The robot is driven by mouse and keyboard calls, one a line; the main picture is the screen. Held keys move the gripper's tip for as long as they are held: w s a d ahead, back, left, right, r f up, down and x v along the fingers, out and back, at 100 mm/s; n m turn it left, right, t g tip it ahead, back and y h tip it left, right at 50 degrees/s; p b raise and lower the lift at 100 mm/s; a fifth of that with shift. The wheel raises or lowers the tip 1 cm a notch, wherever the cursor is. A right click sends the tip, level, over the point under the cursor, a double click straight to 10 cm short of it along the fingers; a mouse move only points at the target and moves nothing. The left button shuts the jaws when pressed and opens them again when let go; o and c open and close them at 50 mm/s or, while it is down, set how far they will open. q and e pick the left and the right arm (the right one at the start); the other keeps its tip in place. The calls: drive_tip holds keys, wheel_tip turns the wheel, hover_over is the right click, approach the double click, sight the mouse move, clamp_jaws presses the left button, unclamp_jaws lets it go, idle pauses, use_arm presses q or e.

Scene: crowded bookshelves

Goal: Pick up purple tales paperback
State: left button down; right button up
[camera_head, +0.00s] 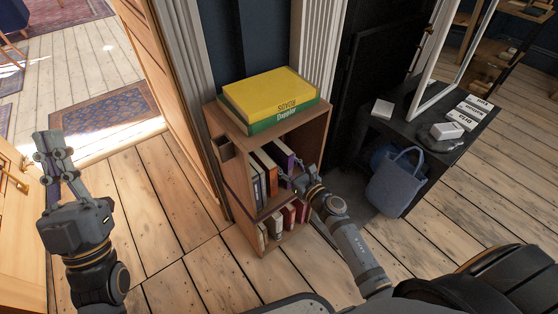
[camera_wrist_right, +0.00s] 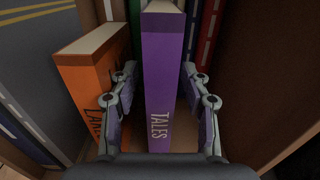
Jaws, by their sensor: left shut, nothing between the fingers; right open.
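The purple Tales paperback (camera_wrist_right: 161,90) stands upright in the right wrist view, its spine lettered TALES facing me. It also shows on the upper shelf in the head view (camera_head: 284,154). My right gripper (camera_wrist_right: 160,104) is open, with one finger on each side of the purple book's spine. I cannot tell whether the fingers touch it. In the head view my right gripper (camera_head: 296,182) reaches into the bookcase front. My left gripper (camera_head: 55,150) is shut and empty, above the floor at the far left.
An orange book (camera_wrist_right: 92,82) stands close left of the purple one, beside the left finger. The wooden bookcase (camera_head: 243,207) has side walls and a lower shelf of books. Yellow and green books (camera_head: 268,93) lie on top. A black table (camera_head: 423,150) and blue bag (camera_head: 396,184) stand to the right.

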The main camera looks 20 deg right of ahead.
drive_tip(key=shift+x, duration=1.15)
drive_tip(key=shift+c, duration=0.3)
clamp_jaws()
drive_tip(key=shift+d+r, duration=0.1)
